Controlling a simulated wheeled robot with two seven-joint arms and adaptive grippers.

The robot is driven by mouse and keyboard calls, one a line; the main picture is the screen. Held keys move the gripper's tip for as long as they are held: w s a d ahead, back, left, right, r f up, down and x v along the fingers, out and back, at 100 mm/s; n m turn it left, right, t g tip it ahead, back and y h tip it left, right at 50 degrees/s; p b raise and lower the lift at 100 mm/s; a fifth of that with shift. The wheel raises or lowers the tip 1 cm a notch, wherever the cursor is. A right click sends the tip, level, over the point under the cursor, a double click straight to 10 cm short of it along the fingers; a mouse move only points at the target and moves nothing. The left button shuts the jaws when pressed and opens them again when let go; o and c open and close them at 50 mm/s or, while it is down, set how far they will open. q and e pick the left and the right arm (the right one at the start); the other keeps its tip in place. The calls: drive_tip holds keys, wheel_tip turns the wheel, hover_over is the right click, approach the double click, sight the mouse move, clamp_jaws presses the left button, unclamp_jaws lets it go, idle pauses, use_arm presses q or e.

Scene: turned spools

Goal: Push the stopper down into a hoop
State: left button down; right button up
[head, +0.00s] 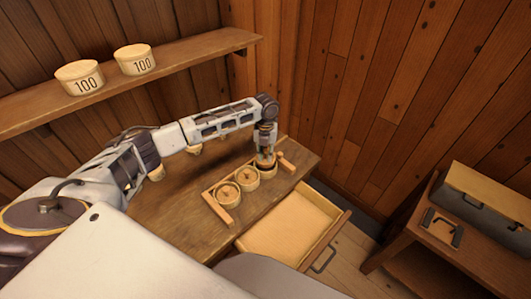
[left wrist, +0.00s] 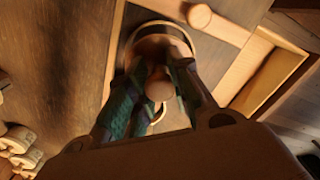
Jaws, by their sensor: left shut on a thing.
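My left gripper (head: 265,148) points down at the far right end of a row of round wooden hoops on the desk. In the left wrist view its green-padded fingers (left wrist: 155,92) are shut around the pale round knob of the stopper (left wrist: 160,88). A round hoop (left wrist: 163,30) shows around and beyond the fingers; the fingers hide how deep the stopper sits. Two other hoops, a near one (head: 227,193) and a middle one (head: 247,179), stand in the row on a wooden tray (head: 222,213). My right gripper is in neither view.
The desk (head: 175,215) has an open, empty-looking drawer (head: 290,228) at its front. A wall shelf (head: 190,63) holds two tubs marked 100, a left one (head: 79,77) and a right one (head: 135,60). A side cabinet (head: 420,230) with a dark bracket (head: 441,226) stands at right.

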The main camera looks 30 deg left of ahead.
sight(266, 157)
use_arm(q)
drive_tip(key=shift+f, duration=0.7)
drive_tip(key=shift+f, duration=0.15)
idle(0.4)
drive_tip(key=shift+f, duration=0.85)
idle(0.4)
drive_tip(key=shift+f, duration=0.15)
idle(1.1)
drive_tip(key=c, duration=1.2)
unclamp_jaws()
drive_tip(key=shift+o, duration=0.4)
drive_tip(key=o, duration=0.3)
drive_tip(key=shift+r+p, duration=0.75)
drive_tip(key=shift+p, duration=0.2)
